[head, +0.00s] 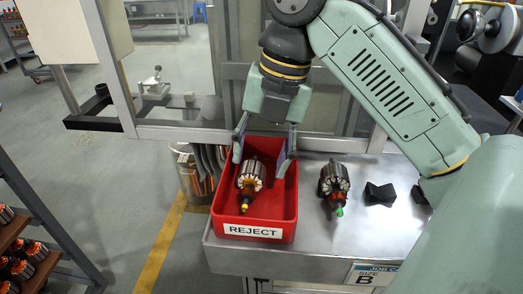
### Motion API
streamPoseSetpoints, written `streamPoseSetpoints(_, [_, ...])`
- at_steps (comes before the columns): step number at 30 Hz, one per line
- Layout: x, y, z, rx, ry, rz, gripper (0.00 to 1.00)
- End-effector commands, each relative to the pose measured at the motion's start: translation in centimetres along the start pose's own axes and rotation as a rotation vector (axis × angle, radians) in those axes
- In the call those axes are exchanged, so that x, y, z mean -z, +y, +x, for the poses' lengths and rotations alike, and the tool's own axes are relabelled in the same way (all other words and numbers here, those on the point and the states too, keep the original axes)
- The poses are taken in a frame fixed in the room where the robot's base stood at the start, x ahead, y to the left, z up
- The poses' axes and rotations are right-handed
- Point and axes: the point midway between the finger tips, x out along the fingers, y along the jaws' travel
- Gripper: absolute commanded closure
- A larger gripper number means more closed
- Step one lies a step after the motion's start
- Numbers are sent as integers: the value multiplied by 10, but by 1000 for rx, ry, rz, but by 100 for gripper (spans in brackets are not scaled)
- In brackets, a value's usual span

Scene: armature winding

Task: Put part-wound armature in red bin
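The red bin (284,218), labelled REJECT, stands at the left end of the metal bench top. An armature (251,176) with copper windings, a dark slotted core and a yellow shaft end lies tilted inside the bin. My gripper (262,160) is over the bin, pointing down. Its two fingers are spread wide, one on each side of the armature's upper part, with visible gaps between them and it. A second armature (334,180), with a green shaft end, lies on the bench right of the bin. How fully either is wound is hard to tell.
Dark small blocks (380,194) lie on the bench (310,254) right of the second armature. A clear container (190,178) with strips and copper pieces stands left of the bin. A metal frame post rises behind. A rack with several armatures (22,262) is at lower left.

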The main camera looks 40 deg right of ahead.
Motion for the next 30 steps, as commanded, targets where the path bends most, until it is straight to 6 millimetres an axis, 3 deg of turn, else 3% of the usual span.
streamPoseSetpoints(5, [0, 0, 0, 0, 0, 0, 36])
streamPoseSetpoints(14, [0, 0, -1, 2, 0, 1, 36])
streamPoseSetpoints(30, [0, 0, -71, 2, -1, 2, 36])
